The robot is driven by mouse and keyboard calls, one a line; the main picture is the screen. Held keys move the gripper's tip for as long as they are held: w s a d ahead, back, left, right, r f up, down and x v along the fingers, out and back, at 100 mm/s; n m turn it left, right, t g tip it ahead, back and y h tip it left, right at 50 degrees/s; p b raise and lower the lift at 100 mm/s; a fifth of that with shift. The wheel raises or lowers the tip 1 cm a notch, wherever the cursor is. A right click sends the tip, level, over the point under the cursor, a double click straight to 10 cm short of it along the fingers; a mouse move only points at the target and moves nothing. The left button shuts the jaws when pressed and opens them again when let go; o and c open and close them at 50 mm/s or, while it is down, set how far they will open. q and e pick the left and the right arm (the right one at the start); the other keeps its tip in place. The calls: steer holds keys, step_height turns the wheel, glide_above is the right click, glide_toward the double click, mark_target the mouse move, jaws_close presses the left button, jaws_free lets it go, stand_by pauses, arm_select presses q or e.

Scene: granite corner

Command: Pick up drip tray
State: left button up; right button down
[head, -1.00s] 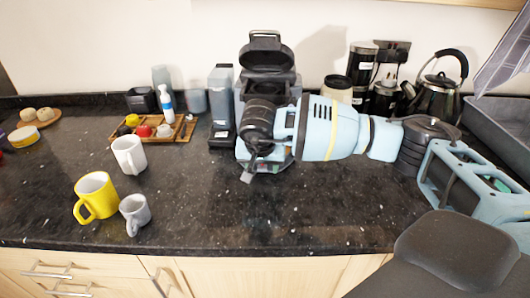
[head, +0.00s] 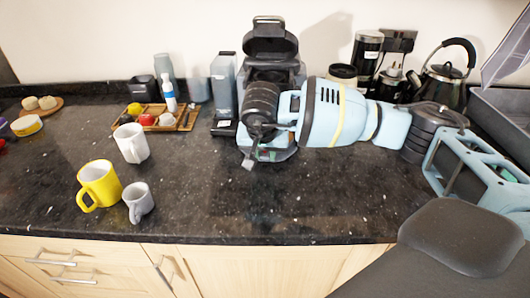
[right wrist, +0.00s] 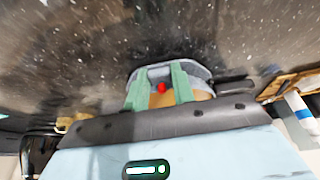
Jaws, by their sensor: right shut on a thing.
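The coffee machine (head: 270,45) stands at the back of the counter with its lid raised. The grey drip tray (head: 282,154) is low at its front, mostly hidden behind my right gripper and wrist. My right gripper (head: 250,160) comes in from the right and points down at the machine's front. In the right wrist view its two green fingers (right wrist: 158,92) are around part of the grey tray (right wrist: 195,71), and a small red spot shows between them. The exact contact is hard to see. My left gripper is out of view.
A white mug (head: 131,144), a yellow mug (head: 98,185) and a grey mug (head: 138,202) stand at the left front. A wooden tray (head: 187,121) with small items is behind them. A kettle (head: 442,78) stands at the right back. The front middle counter is clear.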

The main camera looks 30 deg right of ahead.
steer(key=s+a, duration=0.3)
steer(key=s, duration=0.1)
steer(key=s+a, duration=0.3)
steer(key=s, duration=0.2)
steer(key=s+a+b, duration=0.1)
steer(key=s+a, duration=0.3)
steer(key=shift+s, duration=0.3)
steer(key=n, duration=0.1)
steer(key=d+n+y, duration=0.1)
steer(key=r+n, duration=0.1)
steer(key=n, duration=0.1)
steer(key=shift+s+d+y, duration=0.1)
steer(key=shift+d+y, duration=0.15)
steer(key=shift+y, duration=0.05)
steer(key=n, duration=0.2)
steer(key=r+n+t+y, duration=0.1)
steer(key=shift+s+d, duration=0.15)
steer(key=shift+d, duration=0.15)
steer(key=shift+s, duration=0.1)
